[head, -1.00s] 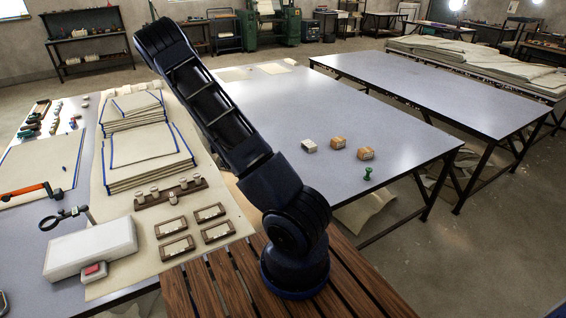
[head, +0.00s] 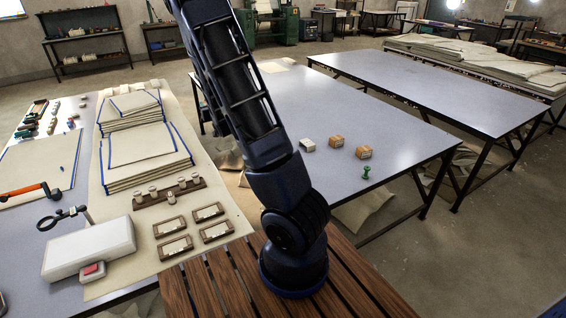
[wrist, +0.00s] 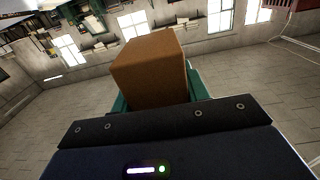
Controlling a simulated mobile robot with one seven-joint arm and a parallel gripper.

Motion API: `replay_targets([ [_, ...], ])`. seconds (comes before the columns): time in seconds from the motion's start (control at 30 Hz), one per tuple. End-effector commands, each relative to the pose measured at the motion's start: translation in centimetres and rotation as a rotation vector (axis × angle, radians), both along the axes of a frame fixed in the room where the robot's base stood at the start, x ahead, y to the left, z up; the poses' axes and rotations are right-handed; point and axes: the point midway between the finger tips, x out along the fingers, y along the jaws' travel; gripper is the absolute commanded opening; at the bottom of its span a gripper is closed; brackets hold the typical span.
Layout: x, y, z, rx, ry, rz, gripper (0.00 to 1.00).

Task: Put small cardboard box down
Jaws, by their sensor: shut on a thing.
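A small brown cardboard box (wrist: 150,72) shows in the wrist view, held between the teal fingers of my gripper (wrist: 156,93). My gripper is shut on it. The box is clear of any surface in this view, with the room's floor and walls beyond it. In the head view my arm rises past the top edge, so neither the gripper nor the held box shows there.
On the grey table (head: 285,110) sit two small cardboard boxes (head: 336,141) (head: 363,152), a pale box (head: 308,144) and a green pin-like piece (head: 365,172). Much of this table is bare. The left table holds folded cloth stacks (head: 145,155) and dark frames (head: 175,247).

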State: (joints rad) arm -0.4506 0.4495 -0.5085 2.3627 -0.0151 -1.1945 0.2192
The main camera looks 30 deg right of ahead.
Motion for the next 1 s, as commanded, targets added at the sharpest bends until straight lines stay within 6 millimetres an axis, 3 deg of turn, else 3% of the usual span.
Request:
replay_targets([
  [0.13,0.0,0.0,1.2,0.000,-0.002,0.000,0.17],
  [0.4,0.5,-0.9,-0.5,-0.002,0.001,-0.014,0.17],
  [0.73,1.2,-2.5,-3.3,-0.003,0.003,-0.046,0.17],
  [1.0,1.8,-5.3,-7.3,-0.006,0.004,-0.112,0.17],
])
